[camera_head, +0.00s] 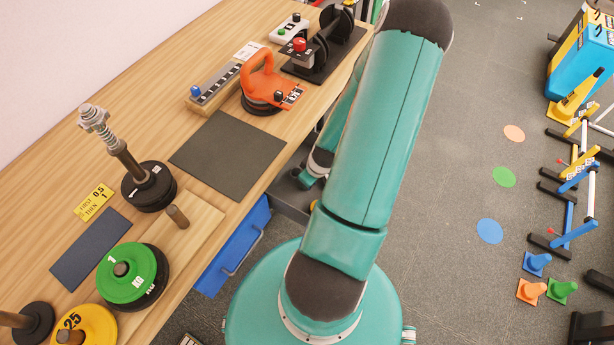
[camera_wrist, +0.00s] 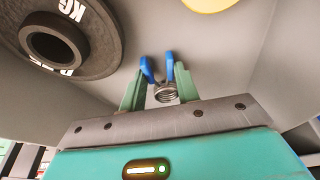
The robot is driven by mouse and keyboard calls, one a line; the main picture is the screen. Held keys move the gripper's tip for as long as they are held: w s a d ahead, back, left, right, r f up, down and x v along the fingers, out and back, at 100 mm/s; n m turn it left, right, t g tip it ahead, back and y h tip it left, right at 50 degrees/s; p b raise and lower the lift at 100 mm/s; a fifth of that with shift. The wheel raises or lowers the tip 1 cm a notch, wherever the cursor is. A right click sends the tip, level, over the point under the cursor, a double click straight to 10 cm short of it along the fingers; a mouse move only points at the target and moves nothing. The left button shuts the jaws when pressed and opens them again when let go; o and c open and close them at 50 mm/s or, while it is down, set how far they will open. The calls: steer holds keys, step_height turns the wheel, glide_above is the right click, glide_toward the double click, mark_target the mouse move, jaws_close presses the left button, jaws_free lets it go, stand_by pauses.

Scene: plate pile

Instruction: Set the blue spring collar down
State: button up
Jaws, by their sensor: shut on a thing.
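My gripper (camera_wrist: 160,88) has its two green fingers closed on the blue spring collar, seen in the wrist view. The collar's two blue handles (camera_wrist: 146,70) sit between the fingers, and its metal coil (camera_wrist: 165,93) shows just below them. The collar is held up, with a grey surface behind it. In the head view my large teal arm stands in front, and I cannot make out the gripper or the collar there.
A grey mat (camera_head: 228,155) and a dark blue mat (camera_head: 90,250) lie bare on the wooden bench. A post with a metal spring piece (camera_head: 95,118) stands on black plates (camera_head: 149,187). A green plate (camera_head: 118,273) and a yellow plate (camera_head: 88,328) are nearer.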

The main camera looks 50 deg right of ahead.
steer(key=shift+f, duration=0.1)
steer(key=o, duration=1.1)
steer(key=shift+s, duration=0.1)
steer(key=v, duration=1.2)
